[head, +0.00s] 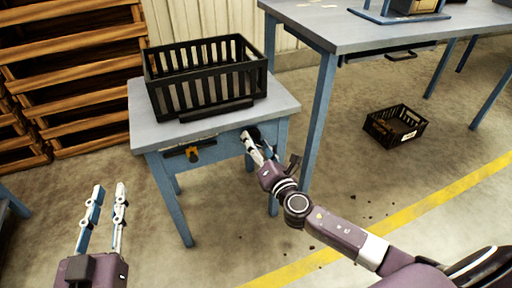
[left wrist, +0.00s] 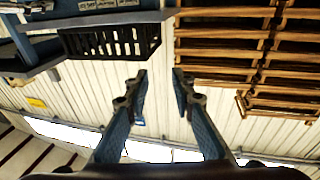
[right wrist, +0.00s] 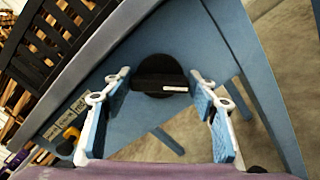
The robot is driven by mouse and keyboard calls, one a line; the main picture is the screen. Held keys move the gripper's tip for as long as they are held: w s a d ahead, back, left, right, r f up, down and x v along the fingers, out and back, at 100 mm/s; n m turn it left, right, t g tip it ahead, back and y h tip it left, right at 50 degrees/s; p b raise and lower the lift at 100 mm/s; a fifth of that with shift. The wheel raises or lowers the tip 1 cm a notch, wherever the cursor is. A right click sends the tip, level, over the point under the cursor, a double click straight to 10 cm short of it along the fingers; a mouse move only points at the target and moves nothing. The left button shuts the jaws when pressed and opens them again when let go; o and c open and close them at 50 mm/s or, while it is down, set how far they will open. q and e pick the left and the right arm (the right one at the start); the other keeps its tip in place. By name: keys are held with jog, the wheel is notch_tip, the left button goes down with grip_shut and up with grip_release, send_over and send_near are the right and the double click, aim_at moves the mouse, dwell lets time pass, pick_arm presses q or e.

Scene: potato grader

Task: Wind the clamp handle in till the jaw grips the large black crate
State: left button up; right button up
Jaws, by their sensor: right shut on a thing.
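The large black crate (head: 205,85) stands on the small blue-legged table (head: 278,101). A dark bar, apparently the clamp jaw (head: 216,111), lies along the crate's front side; I cannot tell whether it touches the crate. The black clamp handle (right wrist: 160,75) is on the table's blue front side, with a round hub and a crossbar. My right gripper (head: 252,141) is at this handle, its fingers either side of the crossbar and shut on it in the right wrist view (right wrist: 160,80). My left gripper (head: 109,188) is open and empty, left of the table.
A yellow and black part (head: 192,154) sits on the table's front side, left of the handle. A larger blue table (head: 350,30) stands at the right. A smaller black crate (head: 396,126) lies on the floor. Wooden racks (head: 75,70) stand at the left.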

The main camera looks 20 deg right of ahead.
jog(key=m, duration=0.2)
jog(key=m+b, duration=0.1)
jog(key=m, duration=0.2)
jog(key=shift+d+f+m+b, duration=0.1)
jog(key=shift+f+m+b, duration=0.1)
jog(key=shift+m+b, duration=0.1)
jog(key=shift+m, duration=0.9)
pick_arm(q)
jog(key=s+r+t+h, duration=0.1)
jog(key=s+r+t, duration=0.15)
jog(key=r, duration=0.25)
jog(key=s+r+t+h, duration=0.1)
jog(key=r+t, duration=0.2)
jog(key=r, duration=0.2)
pick_arm(e)
jog(key=shift+m, duration=2.2)
pick_arm(q)
notch_tip(320, 180, down, 6)
jog(key=w+g+y+p, duration=0.1)
jog(key=w+g, duration=0.1)
jog(key=g, duration=0.1)
jog(key=shift+w+d+r, duration=0.15)
jog(key=shift+w, duration=0.25)
pick_arm(e)
jog(key=shift+f+m, duration=0.15)
jog(key=shift+m, duration=1.15)
jog(key=o, duration=1.2)
jog(key=shift+c, duration=0.2)
